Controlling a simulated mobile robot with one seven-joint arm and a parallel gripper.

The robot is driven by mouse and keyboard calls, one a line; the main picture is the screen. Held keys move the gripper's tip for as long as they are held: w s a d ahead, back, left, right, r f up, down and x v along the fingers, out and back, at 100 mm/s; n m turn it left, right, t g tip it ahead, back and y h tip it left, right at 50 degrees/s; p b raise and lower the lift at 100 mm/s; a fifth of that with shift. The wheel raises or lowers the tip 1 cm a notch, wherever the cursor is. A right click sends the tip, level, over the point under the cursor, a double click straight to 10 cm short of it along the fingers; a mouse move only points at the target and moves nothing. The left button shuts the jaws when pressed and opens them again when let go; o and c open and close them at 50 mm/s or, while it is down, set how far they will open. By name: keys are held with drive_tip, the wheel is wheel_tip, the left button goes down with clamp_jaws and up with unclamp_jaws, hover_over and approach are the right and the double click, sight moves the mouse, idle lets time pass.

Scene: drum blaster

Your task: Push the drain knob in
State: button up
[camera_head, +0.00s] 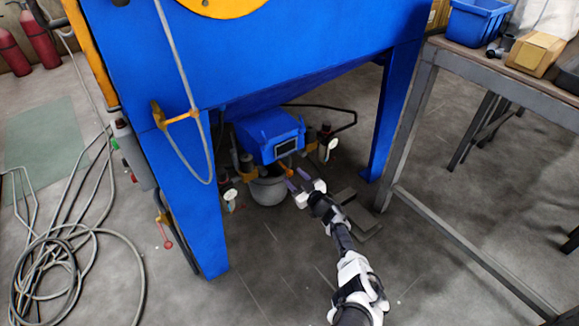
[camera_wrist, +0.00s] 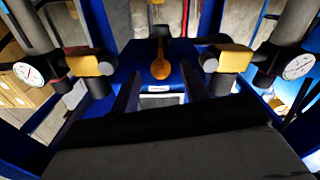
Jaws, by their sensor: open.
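The blue blasting machine (camera_head: 260,50) stands over a small blue box (camera_head: 265,130) with a dark display. An orange rounded knob (camera_wrist: 160,66) shows near the middle of the wrist view, beyond the display; I cannot tell for certain that it is the drain knob. My gripper (camera_head: 297,180) is open and empty, low under the machine, just in front and right of the box. In the wrist view its two dark fingers (camera_wrist: 161,93) stand apart, on either side of the display and short of the orange knob. I see no contact with the knob.
White gauges (camera_wrist: 28,73) (camera_wrist: 298,67) and yellow fittings (camera_wrist: 92,62) (camera_wrist: 227,60) flank the box. A grey bucket (camera_head: 268,190) sits under it. Blue legs (camera_head: 395,110) and a metal table (camera_head: 410,130) stand to the right. Coiled hose (camera_head: 75,265) lies at left.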

drive_tip(key=p+v, duration=0.5)
drive_tip(key=v, duration=0.3)
drive_tip(key=shift+s, duration=0.2)
drive_tip(key=shift+d, duration=0.1)
